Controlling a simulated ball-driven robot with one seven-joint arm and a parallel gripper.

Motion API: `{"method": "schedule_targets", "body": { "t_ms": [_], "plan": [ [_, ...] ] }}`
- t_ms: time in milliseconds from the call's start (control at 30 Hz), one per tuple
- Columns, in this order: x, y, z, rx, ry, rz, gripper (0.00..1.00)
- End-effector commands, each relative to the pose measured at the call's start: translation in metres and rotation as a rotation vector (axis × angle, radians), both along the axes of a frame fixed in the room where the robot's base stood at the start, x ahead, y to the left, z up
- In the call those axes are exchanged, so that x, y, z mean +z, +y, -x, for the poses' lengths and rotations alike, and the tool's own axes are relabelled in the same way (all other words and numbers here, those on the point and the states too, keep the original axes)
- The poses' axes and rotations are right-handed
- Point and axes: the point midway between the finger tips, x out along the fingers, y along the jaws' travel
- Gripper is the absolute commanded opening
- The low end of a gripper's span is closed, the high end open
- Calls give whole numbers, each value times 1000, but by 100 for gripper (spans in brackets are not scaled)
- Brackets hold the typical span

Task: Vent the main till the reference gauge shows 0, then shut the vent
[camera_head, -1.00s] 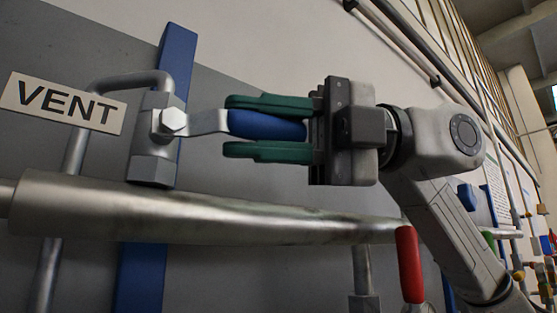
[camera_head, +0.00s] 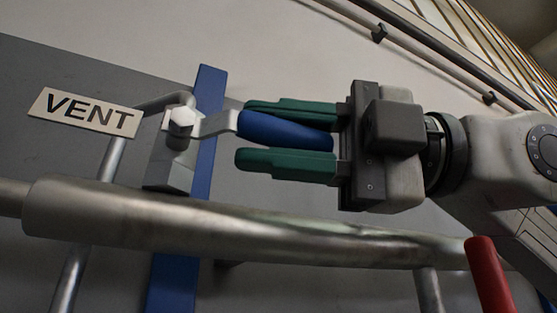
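The vent valve (camera_head: 173,165) is a grey body on the main pipe (camera_head: 250,232), beside the VENT sign (camera_head: 84,111). Its lever (camera_head: 218,122) points right, roughly along the pipe, and ends in a blue grip (camera_head: 283,130). My gripper (camera_head: 287,137) reaches in from the right. A narrow gap shows under the grip near the lower fingertip. The reference gauge is not in view.
A red handle (camera_head: 488,275) stands below my arm at the lower right. A blue upright strip (camera_head: 207,110) runs behind the valve. A thin pipe (camera_head: 115,150) bends up to the left of it. Dark rails cross the wall at the upper right.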

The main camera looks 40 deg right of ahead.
Motion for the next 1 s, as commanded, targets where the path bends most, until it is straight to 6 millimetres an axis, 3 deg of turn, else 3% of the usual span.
{"method": "schedule_targets", "body": {
  "t_ms": [200, 533, 1000],
  "plan": [
    [-1, 0, 0, 0, 1, 1, 50],
    [-1, -5, 4, 0, 0, 0, 50],
    [-8, -68, 56, -2, 0, -2, 50]
  ]
}}
